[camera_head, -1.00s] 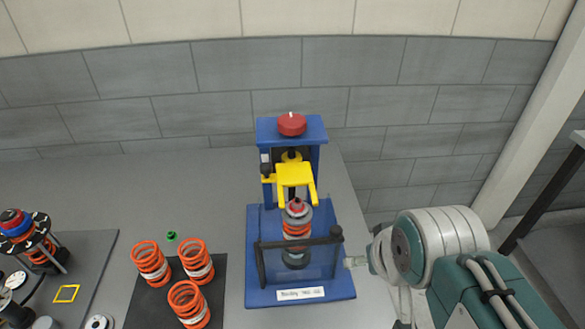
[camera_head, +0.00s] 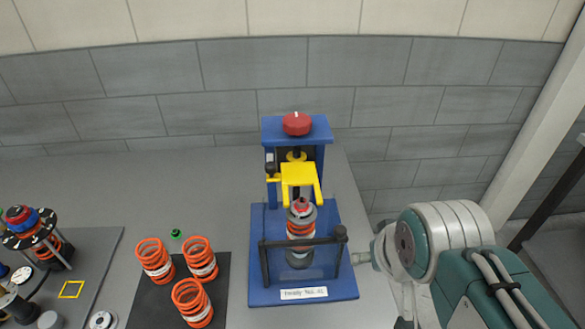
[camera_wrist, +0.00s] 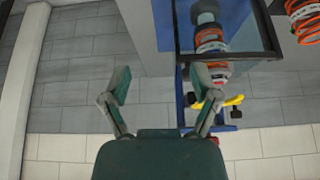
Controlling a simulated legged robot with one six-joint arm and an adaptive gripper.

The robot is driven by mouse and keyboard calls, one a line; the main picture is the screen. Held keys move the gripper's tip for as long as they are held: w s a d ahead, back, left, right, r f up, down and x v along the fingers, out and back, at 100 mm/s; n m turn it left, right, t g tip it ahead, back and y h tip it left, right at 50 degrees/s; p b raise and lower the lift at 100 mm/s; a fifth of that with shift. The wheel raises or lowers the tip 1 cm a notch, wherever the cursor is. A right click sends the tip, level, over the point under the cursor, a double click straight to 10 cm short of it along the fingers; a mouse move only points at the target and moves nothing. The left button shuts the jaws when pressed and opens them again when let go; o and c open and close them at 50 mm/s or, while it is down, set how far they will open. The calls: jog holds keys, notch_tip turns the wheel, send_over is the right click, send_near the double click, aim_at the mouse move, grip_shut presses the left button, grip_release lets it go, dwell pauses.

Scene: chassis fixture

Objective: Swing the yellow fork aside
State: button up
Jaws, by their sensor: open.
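The yellow fork (camera_head: 299,174) sits on the blue press stand (camera_head: 348,289), below its red knob (camera_head: 297,123). Its two prongs reach forward over the top of the strut with the orange spring (camera_head: 301,228). In the wrist view, which is turned upside down, the fork (camera_wrist: 232,101) shows to the right of my gripper. My gripper (camera_wrist: 161,84) is open and empty, its two fingers wide apart. It appears apart from the fork; the depth between them is hard to judge.
A clear guard with a dark frame (camera_head: 301,241) stands in front of the strut. Several orange springs (camera_head: 156,262) stand on a dark mat (camera_head: 217,304) to the left. A round black-plate assembly (camera_head: 36,228) is at the far left. A brick wall (camera_head: 420,100) stands behind.

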jog(key=w+a+r+m+g, duration=0.1)
jog(key=w+a+r+m, duration=0.15)
jog(key=w+r, duration=0.35)
notch_tip(320, 180, up, 8)
jog(key=m+g, duration=0.5)
jog(key=m, duration=0.1)
send_over(270, 164)
notch_tip(270, 164, down, 11)
jog(key=shift+r, duration=0.15)
